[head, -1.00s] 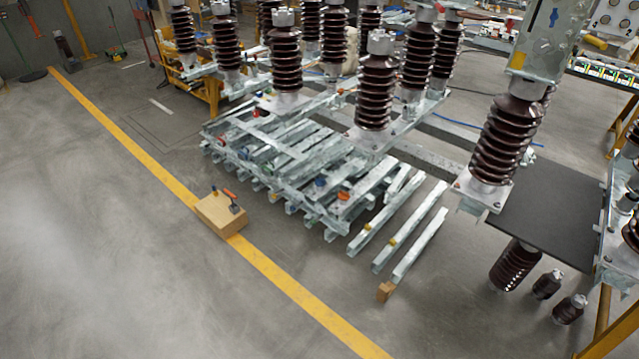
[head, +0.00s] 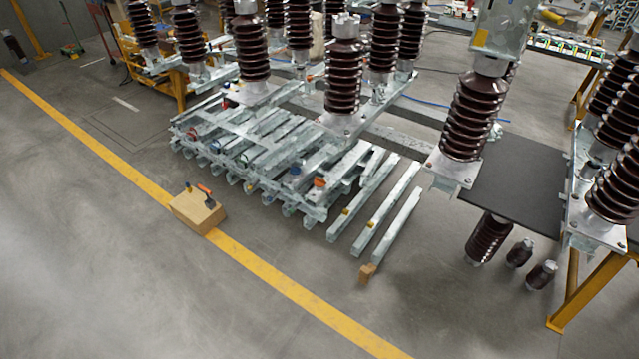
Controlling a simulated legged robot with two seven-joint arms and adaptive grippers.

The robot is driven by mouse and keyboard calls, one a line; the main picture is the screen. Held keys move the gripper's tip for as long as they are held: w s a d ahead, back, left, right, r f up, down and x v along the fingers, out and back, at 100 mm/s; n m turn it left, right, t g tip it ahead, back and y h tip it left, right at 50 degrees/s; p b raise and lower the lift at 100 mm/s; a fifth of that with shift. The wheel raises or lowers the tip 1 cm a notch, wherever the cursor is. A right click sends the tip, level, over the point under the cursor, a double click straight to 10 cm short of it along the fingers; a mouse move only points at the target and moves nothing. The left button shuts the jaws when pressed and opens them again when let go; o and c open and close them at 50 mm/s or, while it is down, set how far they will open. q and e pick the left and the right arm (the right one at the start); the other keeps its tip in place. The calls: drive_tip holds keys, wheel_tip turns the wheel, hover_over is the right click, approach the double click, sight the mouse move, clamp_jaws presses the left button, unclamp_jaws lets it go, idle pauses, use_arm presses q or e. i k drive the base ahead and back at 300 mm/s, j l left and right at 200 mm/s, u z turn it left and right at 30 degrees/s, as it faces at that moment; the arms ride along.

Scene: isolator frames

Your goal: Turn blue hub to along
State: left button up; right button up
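Two small blue parts show among the stacked galvanised steel bars. One blue part (head: 295,170) is near the right end of the stack, beside an orange-red part (head: 320,182). Another blue part (head: 215,146) is towards the left end, near a red part (head: 193,132). I cannot tell which of them is the blue hub, and both are too small to read their orientation. Neither of my grippers is in view.
A cardboard box (head: 196,213) with an orange-handled tool (head: 207,194) sits on the yellow floor line (head: 275,278). Tall brown insulators (head: 343,80) stand behind the bars. A black panel (head: 517,180) and a yellow frame (head: 588,290) are at right. The grey floor in front is clear.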

sight(294, 170)
drive_tip(key=i+z, duration=0.1)
drive_tip(key=z, duration=0.3)
drive_tip(key=i+j+z, duration=0.1)
drive_tip(key=z, duration=0.3)
drive_tip(key=i+j+z, duration=0.25)
drive_tip(key=i+j, duration=0.15)
drive_tip(key=j, duration=0.15)
drive_tip(key=i+j+z, duration=0.15)
drive_tip(key=j, duration=0.2)
drive_tip(key=i+j+z, duration=0.1)
drive_tip(key=j, duration=0.2)
drive_tip(key=i+j+z, duration=0.15)
drive_tip(key=j, duration=0.2)
drive_tip(key=i+j+z, duration=0.1)
drive_tip(key=j, duration=0.25)
drive_tip(key=i+j+z, duration=0.15)
drive_tip(key=j, duration=0.25)
drive_tip(key=i, duration=0.05)
